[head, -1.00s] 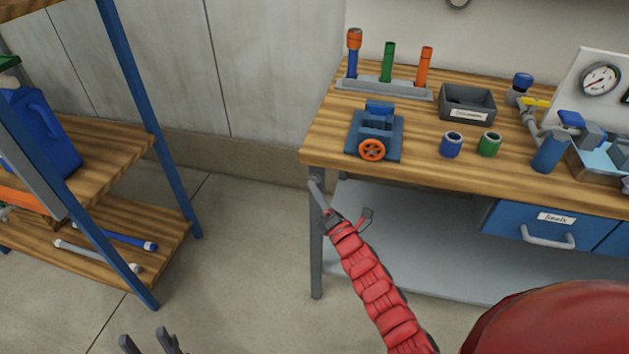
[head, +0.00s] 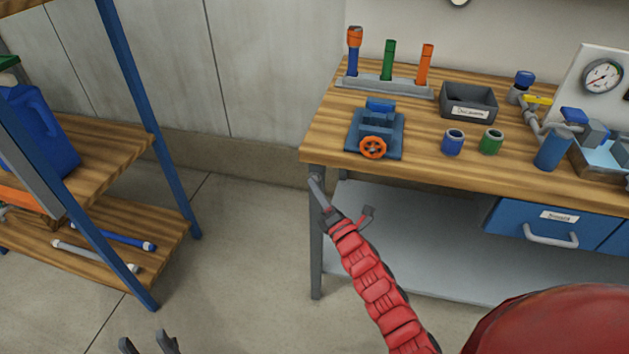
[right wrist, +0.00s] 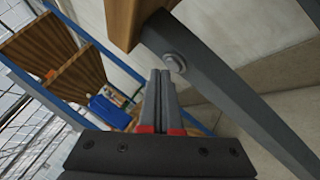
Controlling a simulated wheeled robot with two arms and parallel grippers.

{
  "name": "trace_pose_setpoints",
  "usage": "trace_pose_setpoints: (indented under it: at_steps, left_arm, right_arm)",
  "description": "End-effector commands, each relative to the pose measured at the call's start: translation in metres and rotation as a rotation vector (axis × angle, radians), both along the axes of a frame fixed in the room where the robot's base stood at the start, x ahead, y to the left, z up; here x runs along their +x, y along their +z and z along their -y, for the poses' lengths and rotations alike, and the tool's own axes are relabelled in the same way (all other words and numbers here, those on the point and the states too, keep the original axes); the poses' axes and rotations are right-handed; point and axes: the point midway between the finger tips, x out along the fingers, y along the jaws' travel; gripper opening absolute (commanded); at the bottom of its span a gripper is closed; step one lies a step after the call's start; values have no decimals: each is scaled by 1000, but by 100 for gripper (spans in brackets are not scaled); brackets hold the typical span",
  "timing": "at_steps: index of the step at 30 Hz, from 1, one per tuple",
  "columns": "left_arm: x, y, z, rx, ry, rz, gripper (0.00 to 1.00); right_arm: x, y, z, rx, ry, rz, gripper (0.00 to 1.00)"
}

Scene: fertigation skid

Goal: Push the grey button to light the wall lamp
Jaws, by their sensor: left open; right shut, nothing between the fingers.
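The grey button (right wrist: 175,62) is a small round knob on the dark grey leg of the workbench, just under the wooden top, in the right wrist view. My right gripper (right wrist: 160,73) is shut and empty. Its fingertips are just left of the button in that view; I cannot tell whether they touch it. In the head view the right gripper (head: 315,184) is at the bench's front left leg, and the button is not clearly visible there. My left gripper (head: 147,344) is open and empty, low over the floor at the bottom edge. I cannot make out a wall lamp.
The workbench (head: 325,142) carries a blue valve with an orange handwheel (head: 373,147), a tube rack (head: 385,87), a grey bin (head: 468,101) and two small cups. A shelf rack (head: 130,90) stands at the left. Clear floor lies between rack and bench.

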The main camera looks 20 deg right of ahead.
Motion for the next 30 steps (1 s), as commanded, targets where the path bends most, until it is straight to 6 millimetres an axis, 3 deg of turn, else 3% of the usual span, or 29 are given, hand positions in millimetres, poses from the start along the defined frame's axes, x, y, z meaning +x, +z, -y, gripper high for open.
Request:
trace_pose_setpoints:
  at_steps: [11, 30]
  left_arm:
    - [0, -3, 0, 0, 0, 0, 50]
    - [0, -22, 0, 0, 0, 0, 50]
  right_arm:
    - [-4, -2, -2, 0, 1, 0, 0]
    - [-51, -1, -34, -1, 0, 0, 0]
